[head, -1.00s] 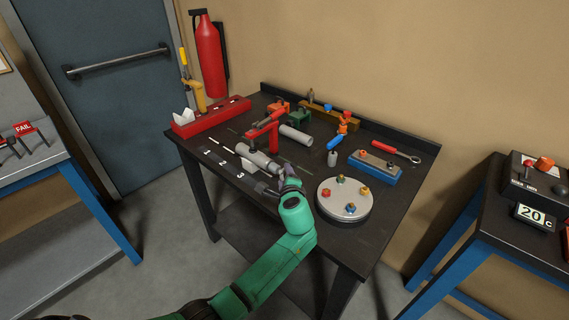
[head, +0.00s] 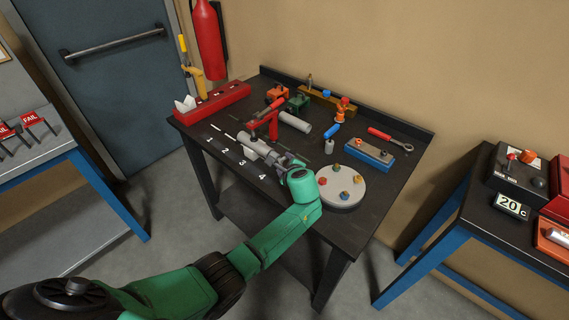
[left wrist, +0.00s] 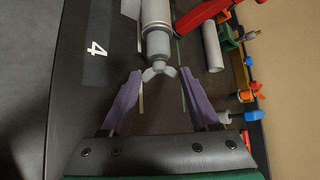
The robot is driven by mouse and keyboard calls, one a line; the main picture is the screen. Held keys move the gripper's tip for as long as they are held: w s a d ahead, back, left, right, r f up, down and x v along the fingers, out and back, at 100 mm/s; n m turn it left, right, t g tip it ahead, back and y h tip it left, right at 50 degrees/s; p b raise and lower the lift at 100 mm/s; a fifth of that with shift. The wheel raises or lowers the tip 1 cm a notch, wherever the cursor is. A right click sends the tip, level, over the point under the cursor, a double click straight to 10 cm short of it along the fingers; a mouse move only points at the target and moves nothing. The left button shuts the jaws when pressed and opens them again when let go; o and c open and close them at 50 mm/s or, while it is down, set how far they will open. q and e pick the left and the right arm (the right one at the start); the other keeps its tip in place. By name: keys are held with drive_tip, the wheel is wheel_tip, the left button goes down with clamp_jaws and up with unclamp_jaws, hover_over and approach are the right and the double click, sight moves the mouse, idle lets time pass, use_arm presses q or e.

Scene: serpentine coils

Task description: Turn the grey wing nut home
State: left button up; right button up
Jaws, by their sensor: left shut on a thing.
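The grey wing nut (left wrist: 159,71) sits on the end of a grey cylindrical body (left wrist: 156,20), its two wings spread sideways toward my fingers. In the head view the grey body (head: 256,146) lies on the dark workbench, and the nut is too small to make out there. My left gripper (left wrist: 160,76) has its purple fingers on either side of the nut, shut on its wings. In the head view my left gripper (head: 283,161) is at the near right end of the grey body. My right gripper is not in view.
A red clamp (head: 273,126) and a loose grey cylinder (head: 295,122) lie behind the body. A round plate (head: 342,195) with coloured knobs is close to the right of my left wrist.

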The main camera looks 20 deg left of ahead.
use_arm(q)
drive_tip(key=o, duration=1.1)
drive_tip(key=shift+d+f, duration=0.1)
drive_tip(key=shift+f, duration=0.05)
drive_tip(key=shift+s, duration=0.1)
drive_tip(key=shift+s+d+r, duration=0.2)
drive_tip(key=shift+r, duration=0.1)
drive_tip(key=v, duration=1.4)
